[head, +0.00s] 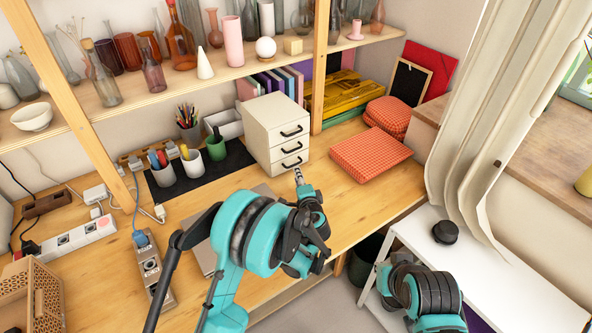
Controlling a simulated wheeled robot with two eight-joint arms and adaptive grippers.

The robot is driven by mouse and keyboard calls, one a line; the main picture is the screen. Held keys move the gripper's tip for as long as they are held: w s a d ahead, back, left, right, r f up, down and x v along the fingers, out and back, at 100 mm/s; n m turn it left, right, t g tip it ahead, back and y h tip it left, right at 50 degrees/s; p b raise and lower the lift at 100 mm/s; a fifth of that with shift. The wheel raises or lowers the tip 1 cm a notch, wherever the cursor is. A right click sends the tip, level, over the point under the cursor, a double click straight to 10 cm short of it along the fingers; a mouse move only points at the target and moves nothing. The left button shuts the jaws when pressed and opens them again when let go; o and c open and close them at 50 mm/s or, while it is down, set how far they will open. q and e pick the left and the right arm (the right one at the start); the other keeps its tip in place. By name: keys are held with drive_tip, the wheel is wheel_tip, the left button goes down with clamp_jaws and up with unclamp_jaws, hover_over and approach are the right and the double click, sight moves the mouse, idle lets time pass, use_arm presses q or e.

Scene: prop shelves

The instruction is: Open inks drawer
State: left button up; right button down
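A small cream drawer unit (262,130) stands on the wooden desk against the back wall, below the shelf. Its front has three stacked drawers, each with a black bar handle, and all three look shut. The top handle (292,131), middle handle (292,146) and bottom handle (292,162) are all visible. I can read no label for inks. My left gripper (298,176) points at the unit, just below the bottom handle in the picture; I cannot tell whether it touches. Its fingers are too small to judge. My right arm shows at lower right, but its gripper does not.
A red checked box (368,154) lies right of the unit, with a round red box (388,116) behind. Left are pen cups (215,149) on a black mat (238,156). A wooden post (320,65) rises beside the unit. A white side table (500,275) stands at right.

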use_arm(q)
drive_tip(key=shift+w+d+f, duration=0.15)
drive_tip(key=shift+d+f, duration=0.15)
drive_tip(key=shift+f, duration=0.05)
drive_tip(key=shift+w+f, duration=0.1)
drive_tip(key=shift+w, duration=0.2)
drive_tip(key=b+x, duration=0.2)
drive_tip(key=x, duration=0.5)
clamp_jaws()
